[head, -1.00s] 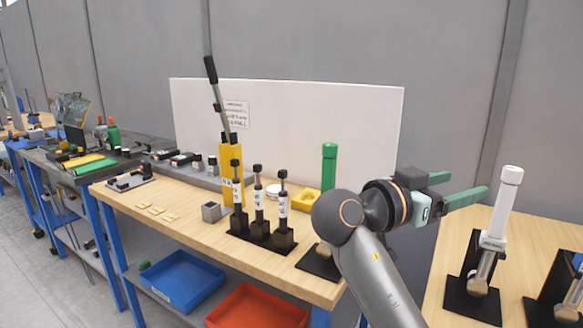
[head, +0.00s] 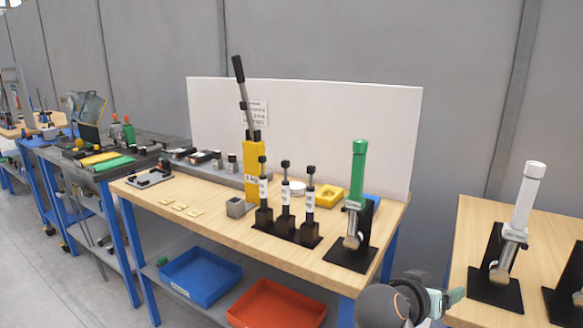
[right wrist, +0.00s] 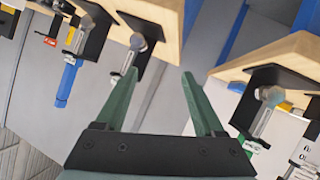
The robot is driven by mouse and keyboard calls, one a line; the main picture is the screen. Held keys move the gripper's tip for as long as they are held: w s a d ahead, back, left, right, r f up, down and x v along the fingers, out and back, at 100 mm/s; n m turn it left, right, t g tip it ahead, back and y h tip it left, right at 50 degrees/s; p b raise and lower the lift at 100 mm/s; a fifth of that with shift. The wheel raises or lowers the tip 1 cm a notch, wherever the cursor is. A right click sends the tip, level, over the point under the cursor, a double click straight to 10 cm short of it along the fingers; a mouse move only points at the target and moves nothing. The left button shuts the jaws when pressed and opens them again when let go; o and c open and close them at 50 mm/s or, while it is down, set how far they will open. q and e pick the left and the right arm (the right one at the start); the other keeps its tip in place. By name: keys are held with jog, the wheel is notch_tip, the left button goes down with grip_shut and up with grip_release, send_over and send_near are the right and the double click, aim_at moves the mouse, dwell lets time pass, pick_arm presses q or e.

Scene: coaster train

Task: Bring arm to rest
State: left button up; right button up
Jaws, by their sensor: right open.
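My right gripper (head: 452,298) is low at the bottom edge of the head view, in front of the gap between the two wooden benches. In the right wrist view its two green fingers (right wrist: 160,75) stand apart with nothing held between them. The wrist and forearm are partly cut off by the head view's lower edge. My left gripper is not in view.
The nearer wooden bench (head: 225,222) holds a green-handled lever stand (head: 358,165) and a yellow lever press (head: 252,165). A white-handled lever stand (head: 522,200) is on the right bench (head: 475,215). Blue (head: 200,275) and red (head: 277,305) bins sit below.

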jog(key=s+f+n+y, duration=0.3)
jog(key=s+f, duration=0.2)
jog(key=f, duration=0.5)
jog(key=s+a+f+n+g+y, duration=0.2)
jog(key=s+f+n+y, duration=0.15)
jog(key=s+f, duration=0.55)
jog(key=s+a+f+n+g+y, duration=0.25)
jog(key=s+f+y, duration=0.2)
jog(key=s, duration=0.85)
jog(key=w+a+f+t+y+p, duration=0.1)
jog(key=w+a+f+t+p, duration=0.2)
jog(key=p, duration=0.5)
jog(key=shift+w+a+m+t+y+p, duration=0.45)
jog(key=shift+a+t, duration=0.55)
jog(key=shift+t, duration=0.25)
